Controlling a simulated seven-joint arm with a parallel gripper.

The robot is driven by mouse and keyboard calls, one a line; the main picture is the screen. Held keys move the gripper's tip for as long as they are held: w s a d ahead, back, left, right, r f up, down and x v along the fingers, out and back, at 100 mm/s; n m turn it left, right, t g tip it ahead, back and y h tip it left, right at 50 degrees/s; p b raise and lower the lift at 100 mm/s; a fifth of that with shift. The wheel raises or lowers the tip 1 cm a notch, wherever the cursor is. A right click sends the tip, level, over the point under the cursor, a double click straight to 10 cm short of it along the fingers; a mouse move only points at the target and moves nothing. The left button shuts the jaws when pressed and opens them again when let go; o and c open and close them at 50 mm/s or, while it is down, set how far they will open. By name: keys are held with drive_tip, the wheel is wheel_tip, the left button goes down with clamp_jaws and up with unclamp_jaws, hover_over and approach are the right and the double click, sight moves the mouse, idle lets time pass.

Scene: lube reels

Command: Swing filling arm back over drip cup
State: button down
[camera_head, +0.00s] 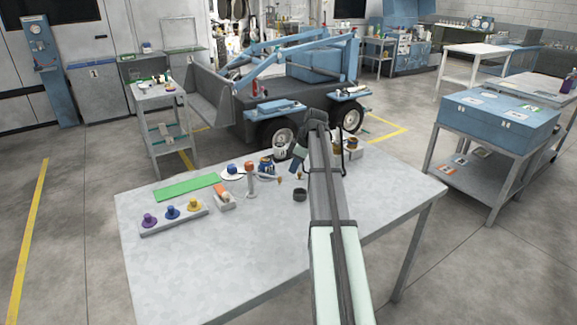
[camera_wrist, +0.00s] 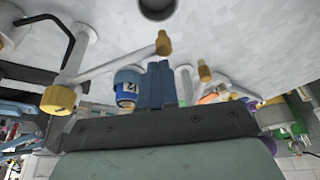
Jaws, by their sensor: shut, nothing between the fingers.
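A dark round drip cup (camera_head: 299,194) stands on the table below my gripper; the wrist view shows part of it at the top edge (camera_wrist: 157,6). A pale filling arm (camera_wrist: 112,66) with a brass tip (camera_wrist: 163,43) reaches from a yellow-capped post (camera_wrist: 58,99) towards the cup. In the wrist picture the tip appears beside the cup, apart from it; the height gap is unclear. My gripper (camera_head: 294,171) has blue fingers, shut and empty; their ends (camera_wrist: 160,64) are close to the brass tip, contact unclear. My arm hides part of this station in the head view.
A second post with an orange cap (camera_head: 249,166) and a blue jar (camera_head: 266,166) stand left of my gripper. A black hooked bar (camera_wrist: 52,20) is near the yellow-capped post.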

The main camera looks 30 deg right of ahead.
drive_tip(key=shift+s+d, duration=0.45)
drive_tip(key=shift+d, duration=0.05)
drive_tip(key=shift+s+d, duration=0.1)
drive_tip(key=shift+d, duration=0.05)
